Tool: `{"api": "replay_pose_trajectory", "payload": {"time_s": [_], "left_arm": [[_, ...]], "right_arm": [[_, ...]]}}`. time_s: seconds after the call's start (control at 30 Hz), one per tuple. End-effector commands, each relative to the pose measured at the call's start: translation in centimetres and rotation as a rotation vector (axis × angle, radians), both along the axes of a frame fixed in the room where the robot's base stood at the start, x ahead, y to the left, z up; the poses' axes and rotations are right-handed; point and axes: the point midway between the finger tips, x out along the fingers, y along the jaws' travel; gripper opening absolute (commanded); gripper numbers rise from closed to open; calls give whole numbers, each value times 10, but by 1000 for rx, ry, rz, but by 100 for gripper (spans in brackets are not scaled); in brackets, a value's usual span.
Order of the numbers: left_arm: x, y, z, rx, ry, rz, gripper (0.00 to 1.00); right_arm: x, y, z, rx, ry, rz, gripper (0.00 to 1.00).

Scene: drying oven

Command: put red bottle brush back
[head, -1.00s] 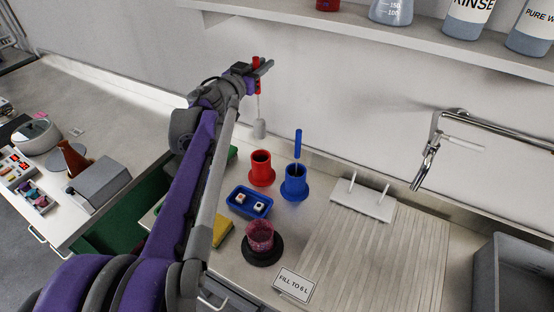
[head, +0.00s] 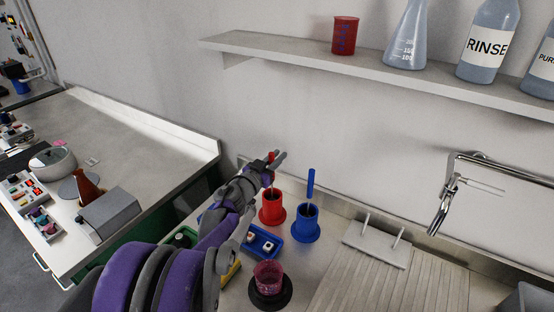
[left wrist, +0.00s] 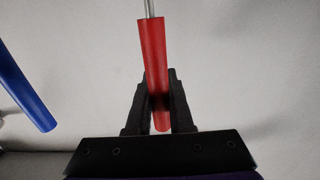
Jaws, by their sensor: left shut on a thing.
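The red bottle brush shows in the left wrist view as a red handle (left wrist: 153,50) with a thin metal stem. My left gripper (left wrist: 158,88) is shut on that handle. In the head view my left gripper (head: 276,162) is just above the red holder (head: 272,208), with the red handle (head: 270,157) showing at its jaws. The brush's head is not visible there, and I cannot tell whether it is inside the holder. My right gripper is not in view.
A blue holder (head: 306,224) with a blue-handled brush (head: 310,184) stands close on the right. A blue tray (head: 263,254) and a beaker of dark red liquid (head: 268,276) are in front. A shelf (head: 300,58) runs above, and a tap (head: 445,205) stands right.

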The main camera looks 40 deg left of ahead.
Motion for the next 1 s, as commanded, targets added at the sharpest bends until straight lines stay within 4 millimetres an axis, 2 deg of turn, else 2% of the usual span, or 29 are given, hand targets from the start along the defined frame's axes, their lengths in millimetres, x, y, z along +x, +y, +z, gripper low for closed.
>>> {"api": "replay_pose_trajectory", "payload": {"time_s": [0.4,0.43,0.6,0.97,1.0], "left_arm": [[0,0,-8,0,0,0,0],[0,0,-8,0,0,0,21],[0,0,-7,0,0,0,50],[0,0,-2,0,-1,0,50],[-4,0,-3,-1,0,1,50]], "right_arm": [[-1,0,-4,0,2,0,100],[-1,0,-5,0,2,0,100],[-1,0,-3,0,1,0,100],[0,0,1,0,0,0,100],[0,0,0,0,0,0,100]]}}
